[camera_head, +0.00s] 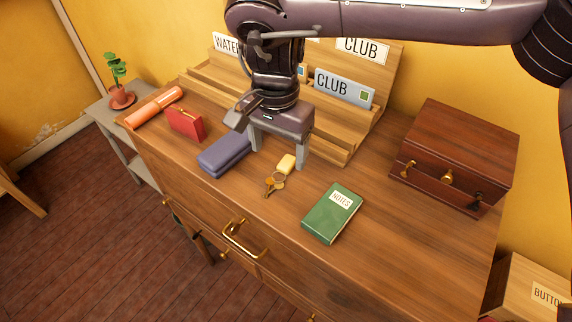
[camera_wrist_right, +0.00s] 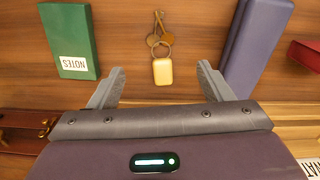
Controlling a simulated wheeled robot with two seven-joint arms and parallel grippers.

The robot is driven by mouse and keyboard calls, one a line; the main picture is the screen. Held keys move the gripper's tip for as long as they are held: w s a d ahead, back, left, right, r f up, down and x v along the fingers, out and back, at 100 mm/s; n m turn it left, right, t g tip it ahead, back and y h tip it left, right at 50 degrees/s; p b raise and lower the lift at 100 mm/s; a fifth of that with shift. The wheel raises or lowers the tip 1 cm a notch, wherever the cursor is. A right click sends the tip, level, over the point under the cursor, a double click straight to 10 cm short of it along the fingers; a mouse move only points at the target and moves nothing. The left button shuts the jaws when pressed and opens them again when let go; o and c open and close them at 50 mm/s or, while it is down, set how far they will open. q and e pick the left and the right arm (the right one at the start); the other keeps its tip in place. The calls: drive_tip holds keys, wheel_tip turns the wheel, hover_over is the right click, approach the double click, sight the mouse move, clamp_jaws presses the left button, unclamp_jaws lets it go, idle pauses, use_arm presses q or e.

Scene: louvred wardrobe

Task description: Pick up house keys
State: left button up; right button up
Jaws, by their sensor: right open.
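The house keys (camera_head: 272,187) lie on the wooden dresser top, on a ring with a yellow fob (camera_head: 286,164). In the right wrist view the keys (camera_wrist_right: 153,41) point away from me and the yellow fob (camera_wrist_right: 162,71) is nearest, between my fingertips and a little ahead of them. My right gripper (camera_head: 278,155) is open and empty above the dresser, pointing down, just behind the fob. Its two grey fingers also show in the right wrist view (camera_wrist_right: 161,80). My left gripper is not in view.
A blue-purple case (camera_head: 224,155) lies close left of the keys and a green notes book (camera_head: 325,222) lies to their right. A wooden letter rack (camera_head: 330,140) stands behind. A red wallet (camera_head: 184,123) and a brown wooden box (camera_head: 460,145) are farther off.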

sight(279, 176)
drive_tip(key=shift+s+a+f, duration=0.1)
drive_tip(key=shift+f, duration=0.4)
drive_tip(key=shift+f+p, duration=0.4)
drive_tip(key=shift+p, duration=0.1)
drive_tip(key=f, duration=0.1)
drive_tip(key=f+p, duration=0.1)
drive_tip(key=f, duration=0.1)
drive_tip(key=shift+w+f+p, duration=0.2)
drive_tip(key=shift+f+p, duration=0.1)
drive_tip(key=shift+f, duration=0.4)
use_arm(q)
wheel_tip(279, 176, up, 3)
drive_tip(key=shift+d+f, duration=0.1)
use_arm(e)
drive_tip(key=c, duration=1.1)
